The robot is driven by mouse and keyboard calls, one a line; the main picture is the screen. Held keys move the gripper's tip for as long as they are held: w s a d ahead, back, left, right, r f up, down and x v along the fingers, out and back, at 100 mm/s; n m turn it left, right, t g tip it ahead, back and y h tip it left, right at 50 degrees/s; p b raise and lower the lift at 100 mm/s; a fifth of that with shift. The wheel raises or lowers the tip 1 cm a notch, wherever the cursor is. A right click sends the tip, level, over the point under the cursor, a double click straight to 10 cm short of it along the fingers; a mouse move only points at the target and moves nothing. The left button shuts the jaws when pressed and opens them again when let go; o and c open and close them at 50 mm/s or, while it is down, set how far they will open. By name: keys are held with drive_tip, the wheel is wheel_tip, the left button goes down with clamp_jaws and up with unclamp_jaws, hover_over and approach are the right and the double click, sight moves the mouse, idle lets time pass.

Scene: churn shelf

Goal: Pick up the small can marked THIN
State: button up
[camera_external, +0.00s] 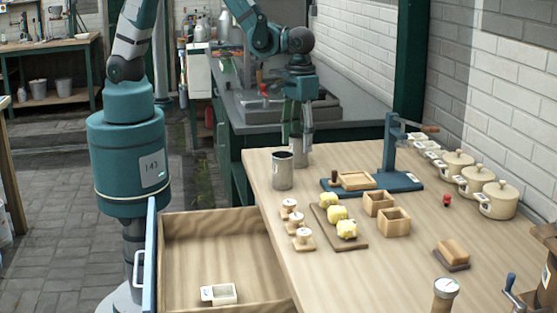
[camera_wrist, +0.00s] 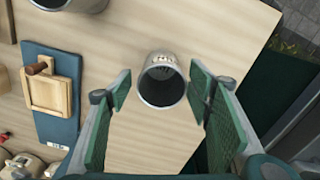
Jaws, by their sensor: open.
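A small grey metal can (camera_wrist: 162,82) with an open top stands on the table between the two fingers of my gripper (camera_wrist: 160,88) in the wrist view. Dark marks show on its far inner or rim side, too small to read surely. The fingers are apart, one on each side, with a gap to the can. In the external view my gripper (camera_external: 298,145) points down at the far table end, where the can is mostly hidden by the fingers and a larger grey can (camera_external: 283,172). The larger can also shows cut off at the top of the wrist view (camera_wrist: 68,4).
A blue-based press (camera_external: 389,160) with a wooden frame (camera_external: 357,181) stands right of my gripper. Several cream lidded jars (camera_external: 497,199) line the wall. Butter pieces (camera_external: 337,213) and wooden boxes (camera_external: 395,221) are nearer. A drawer (camera_external: 222,262) stands open.

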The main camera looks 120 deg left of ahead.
sight(299, 154)
drive_tip(key=shift+f, duration=0.15)
drive_tip(key=shift+s+f, duration=0.1)
drive_tip(key=shift+f, duration=2.4)
drive_tip(key=c, duration=1)
